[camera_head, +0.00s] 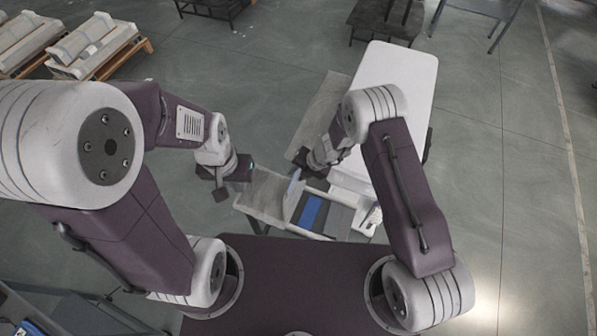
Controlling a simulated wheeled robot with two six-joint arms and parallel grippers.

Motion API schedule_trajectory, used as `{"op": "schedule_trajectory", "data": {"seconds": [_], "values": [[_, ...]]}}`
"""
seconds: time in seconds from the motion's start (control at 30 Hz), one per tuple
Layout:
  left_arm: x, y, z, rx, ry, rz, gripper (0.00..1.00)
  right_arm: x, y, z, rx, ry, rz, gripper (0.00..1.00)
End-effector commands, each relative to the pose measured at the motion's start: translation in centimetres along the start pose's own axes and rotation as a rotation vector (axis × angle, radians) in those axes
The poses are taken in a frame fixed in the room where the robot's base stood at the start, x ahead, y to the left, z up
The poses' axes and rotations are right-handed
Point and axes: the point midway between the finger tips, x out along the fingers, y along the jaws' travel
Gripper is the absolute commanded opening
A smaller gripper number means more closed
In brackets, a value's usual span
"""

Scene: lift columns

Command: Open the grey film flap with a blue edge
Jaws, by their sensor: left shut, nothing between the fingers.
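A light grey panel (291,203), which looks like the film flap, stands at the left side of a shallow box (312,233) on the bench. A thin bluish line at its top, near my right gripper, looks like its blue edge. The box holds a blue piece (311,211) and a dark grey piece (338,220). My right gripper (299,172) is just above the panel's top end; its fingers are too small to tell whether they touch it or are open. My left gripper (222,192) is shut and empty, left of the bench and apart from the panel.
A long white surface (398,75) stretches away behind the box, with a grey board (322,110) along its left. A grey bench surface (262,193) lies between my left gripper and the box. Pallets with white parts (95,45) stand far left.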

Motion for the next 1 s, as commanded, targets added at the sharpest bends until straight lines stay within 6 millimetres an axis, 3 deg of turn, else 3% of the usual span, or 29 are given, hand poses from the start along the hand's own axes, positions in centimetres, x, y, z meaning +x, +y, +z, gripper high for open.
{"op": "schedule_trajectory", "data": {"seconds": [0.27,0.5,0.7,1.0], "values": [[0.0,0.0,0.0,0.000,0.000,0.000,0.00,-0.6,0.1,0.2,0.000,-0.004,0.001,0.29],[-0.4,0.0,0.0,0.000,0.000,0.000,0.00,-5.8,0.2,0.2,-0.001,-0.005,0.002,0.29],[-0.8,0.0,-0.1,0.000,0.000,0.000,0.00,-8.7,0.2,0.1,0.000,-0.002,0.000,0.29],[-0.8,0.0,-0.1,0.000,0.000,0.000,0.00,-9.0,0.1,0.1,0.000,-0.001,-0.001,0.29]]}}
